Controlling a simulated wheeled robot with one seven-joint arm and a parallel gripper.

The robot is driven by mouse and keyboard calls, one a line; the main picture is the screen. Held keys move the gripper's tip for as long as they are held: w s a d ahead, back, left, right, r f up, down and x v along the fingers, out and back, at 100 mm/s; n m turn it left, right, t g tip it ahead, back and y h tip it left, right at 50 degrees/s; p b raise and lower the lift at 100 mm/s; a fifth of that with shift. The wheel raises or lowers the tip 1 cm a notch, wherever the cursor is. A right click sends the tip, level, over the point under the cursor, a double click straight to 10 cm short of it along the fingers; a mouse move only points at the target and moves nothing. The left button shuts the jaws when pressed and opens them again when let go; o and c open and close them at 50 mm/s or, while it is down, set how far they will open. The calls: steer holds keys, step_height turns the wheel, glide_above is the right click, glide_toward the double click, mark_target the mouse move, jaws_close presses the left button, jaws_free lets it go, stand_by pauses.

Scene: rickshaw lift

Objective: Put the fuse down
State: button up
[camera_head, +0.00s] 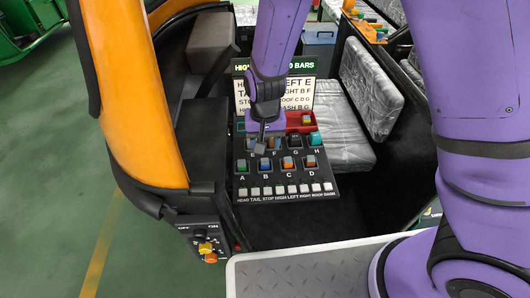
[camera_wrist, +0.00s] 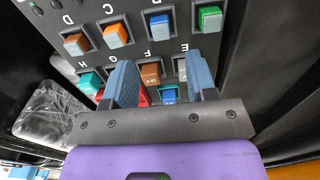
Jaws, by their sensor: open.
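The black fuse panel (camera_head: 283,177) has lettered slots in two rows. My gripper (camera_head: 262,147) is over the far row. In the wrist view my gripper (camera_wrist: 160,68) is open, with its blue fingers apart. A brown fuse (camera_wrist: 150,73) by the letter F shows between the fingers, and a grey one (camera_wrist: 182,68) by E is close to the right finger. I cannot tell whether the fingers touch either. The left finger hides the G slot.
A teal fuse (camera_head: 314,138) is at H. Behind the panel are a red holder (camera_head: 293,120) and a lettered sign (camera_head: 300,88). The orange pillar (camera_head: 135,95) is left, the padded seat (camera_head: 345,130) right. A ridged grey plate (camera_head: 310,272) is in front.

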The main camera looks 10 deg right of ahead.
step_height(320, 180, up, 4)
steer(key=shift+r, duration=0.1)
steer(key=s+d+r+t+y, duration=0.1)
steer(key=s+d+r, duration=0.1)
steer(key=d+r, duration=0.65)
steer(key=s+d+r+t+y, duration=0.1)
steer(key=s+d+r, duration=0.1)
steer(key=d+r, duration=0.65)
steer(key=s+d+r+t+h, duration=0.1)
steer(key=s+d+r, duration=0.2)
steer(key=s+r, duration=0.2)
steer(key=s+d+r+t+h, duration=0.1)
steer(key=s+d+r, duration=0.3)
steer(key=s, duration=0.5)
step_height(320, 180, up, 3)
steer(key=shift+s+d+f+t, duration=0.2)
steer(key=shift+s+d+t, duration=0.1)
steer(key=shift+t, duration=0.3)
